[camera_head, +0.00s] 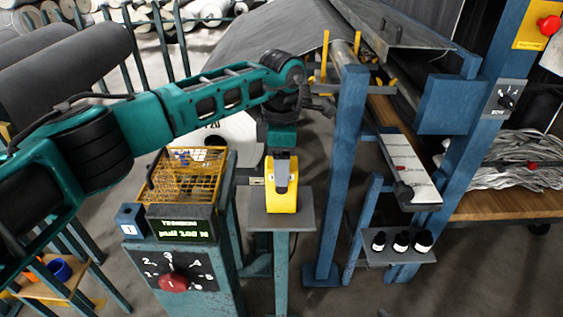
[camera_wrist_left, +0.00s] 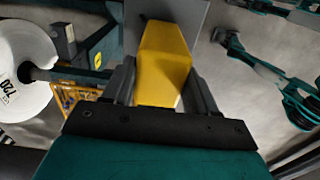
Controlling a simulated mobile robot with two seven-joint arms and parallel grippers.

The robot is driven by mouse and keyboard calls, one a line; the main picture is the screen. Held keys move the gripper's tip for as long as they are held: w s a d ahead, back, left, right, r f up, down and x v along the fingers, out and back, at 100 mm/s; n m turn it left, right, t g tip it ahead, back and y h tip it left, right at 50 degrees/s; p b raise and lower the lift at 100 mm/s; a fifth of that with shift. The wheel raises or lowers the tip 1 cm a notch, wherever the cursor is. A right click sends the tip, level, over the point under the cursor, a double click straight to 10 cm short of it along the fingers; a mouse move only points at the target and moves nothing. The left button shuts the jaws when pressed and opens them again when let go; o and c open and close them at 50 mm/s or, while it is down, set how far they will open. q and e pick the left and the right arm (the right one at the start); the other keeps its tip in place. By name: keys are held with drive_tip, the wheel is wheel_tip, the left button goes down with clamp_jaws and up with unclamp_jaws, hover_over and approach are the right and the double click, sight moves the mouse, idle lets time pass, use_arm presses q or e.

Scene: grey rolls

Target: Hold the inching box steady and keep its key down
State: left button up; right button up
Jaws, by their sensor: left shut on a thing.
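The yellow inching box (camera_head: 285,201) stands on a small grey plate (camera_head: 257,221) on top of a post, in the middle of the head view. My left gripper (camera_head: 282,178) reaches down onto it from above. In the left wrist view the box (camera_wrist_left: 163,62) sits between the two fingers of my left gripper (camera_wrist_left: 160,90), which is shut on it. The key cannot be made out; the gripper covers part of the box's top.
A console with a tension display (camera_head: 180,228) and a red-knobbed dial (camera_head: 173,283) stands close on the left, with a yellow wire basket (camera_head: 192,178) behind. A blue post (camera_head: 342,180) rises close on the right.

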clamp_jaws()
idle(0.5)
idle(1.2)
